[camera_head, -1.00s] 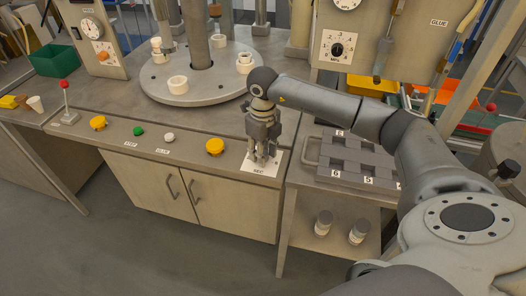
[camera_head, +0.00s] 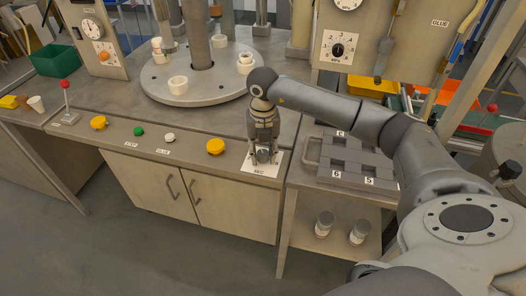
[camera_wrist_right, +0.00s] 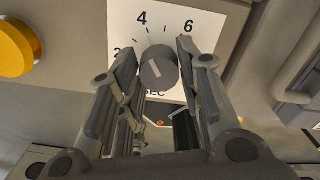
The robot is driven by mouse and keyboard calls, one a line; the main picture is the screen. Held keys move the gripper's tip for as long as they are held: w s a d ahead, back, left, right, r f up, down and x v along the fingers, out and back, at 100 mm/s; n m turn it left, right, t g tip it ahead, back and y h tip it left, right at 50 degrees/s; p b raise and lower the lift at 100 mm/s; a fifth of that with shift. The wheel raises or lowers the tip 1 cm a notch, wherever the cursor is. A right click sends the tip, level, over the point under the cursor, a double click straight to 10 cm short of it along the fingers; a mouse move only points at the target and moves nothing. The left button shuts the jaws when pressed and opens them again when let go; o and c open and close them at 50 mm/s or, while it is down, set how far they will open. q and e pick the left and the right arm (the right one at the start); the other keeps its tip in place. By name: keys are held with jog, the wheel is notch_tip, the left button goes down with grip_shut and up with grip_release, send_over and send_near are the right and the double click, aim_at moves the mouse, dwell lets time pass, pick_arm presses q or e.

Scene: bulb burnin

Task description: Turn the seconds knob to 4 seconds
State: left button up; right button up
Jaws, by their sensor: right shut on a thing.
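The seconds knob (camera_wrist_right: 158,68) is a dark grey round knob with a light pointer line, on a white dial plate (camera_wrist_right: 215,22) marked 2, 4, 6 and SEC. The line points up and left, roughly toward the 4; its exact reading is hard to tell. My right gripper (camera_wrist_right: 155,75) has a finger on each side of the knob and is shut on it. In the head view my right gripper (camera_head: 263,158) points down over the same dial plate (camera_head: 262,170), hiding most of the knob. My left gripper is not in view.
A yellow button (camera_head: 215,146) is left of the dial on the panel edge, with white (camera_head: 169,137) and green (camera_head: 139,131) buttons farther left. A grey numbered tray (camera_head: 345,176) is on the stand at right. A round turntable (camera_head: 205,92) is behind.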

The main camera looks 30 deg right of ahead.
aim_at(263, 154)
jog(key=shift+m, duration=0.3)
jog(key=o, duration=1)
jog(key=shift+o, duration=0.2)
notch_tip(263, 154, up, 12)
dwell(0.4)
